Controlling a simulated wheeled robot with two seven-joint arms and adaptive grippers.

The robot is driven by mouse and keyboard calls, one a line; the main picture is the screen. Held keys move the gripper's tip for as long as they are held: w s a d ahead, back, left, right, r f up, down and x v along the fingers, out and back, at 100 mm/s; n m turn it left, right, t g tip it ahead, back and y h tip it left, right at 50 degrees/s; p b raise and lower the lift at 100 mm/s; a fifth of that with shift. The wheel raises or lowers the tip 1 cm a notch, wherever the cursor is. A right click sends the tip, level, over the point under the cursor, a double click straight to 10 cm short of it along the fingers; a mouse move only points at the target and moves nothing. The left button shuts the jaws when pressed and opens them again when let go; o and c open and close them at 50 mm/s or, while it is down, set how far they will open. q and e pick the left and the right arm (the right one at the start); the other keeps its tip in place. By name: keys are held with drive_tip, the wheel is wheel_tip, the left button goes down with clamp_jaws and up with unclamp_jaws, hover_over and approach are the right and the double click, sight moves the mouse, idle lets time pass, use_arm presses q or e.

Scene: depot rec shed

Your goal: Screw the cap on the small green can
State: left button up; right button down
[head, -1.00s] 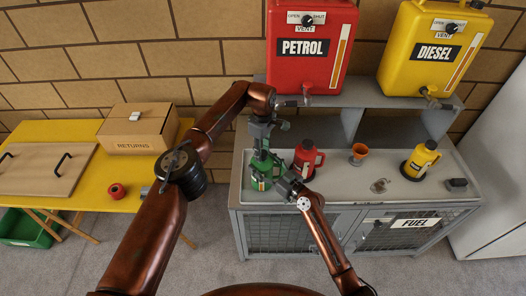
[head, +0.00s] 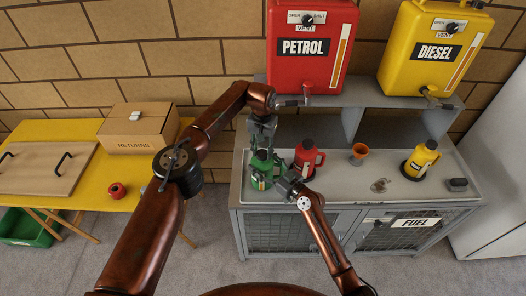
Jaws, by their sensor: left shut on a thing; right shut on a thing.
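The small green can (head: 261,183) stands on the left end of the grey bench top. My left gripper (head: 262,151) comes down from above and is shut on the dark cap (head: 262,155) at the can's top. The fingers hide much of the cap, so I cannot tell how far it is threaded. My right gripper (head: 279,181) reaches in from the lower right and is shut on the can's side, hiding part of its body.
A red can (head: 305,160) stands close right of the green can. An orange cup (head: 358,152), a yellow can (head: 420,161) and small metal and dark pieces lie further right. Petrol (head: 308,75) and diesel (head: 432,80) tanks sit on the raised shelf behind.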

use_arm(q)
drive_tip(key=o, duration=0.7)
use_arm(e)
drive_tip(key=shift+s+f, duration=0.1)
drive_tip(key=shift+f, duration=0.25)
use_arm(q)
drive_tip(key=shift+o, duration=0.2)
drive_tip(key=shift+r, duration=2.3)
drive_tip(key=shift+o, duration=0.7)
drive_tip(key=o, duration=0.4)
drive_tip(key=shift+o, duration=0.2)
drive_tip(key=shift+r, duration=0.1)
